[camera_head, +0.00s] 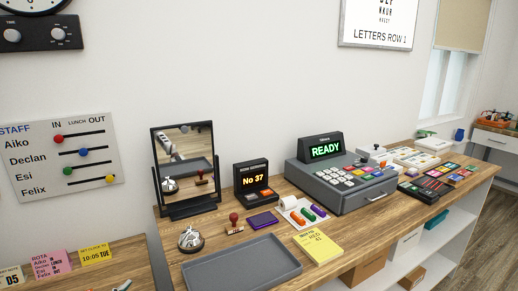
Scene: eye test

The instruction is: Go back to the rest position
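Neither of my grippers shows directly in the head view, and neither arm comes in over the counter. The wooden counter (345,240) stands ahead of me and runs away to the right. A mirror (185,165) stands upright at its left end. A pale, jointed shape shows small in the mirror glass; I cannot tell from it how any gripper stands.
On the counter are a bell (191,241), an empty grey tray (242,268), a stamp (234,223), a number display (253,181), a yellow pad (318,246) and a cash register (340,180). A lower desk (110,262) is at the left. Shelves under the counter hold boxes.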

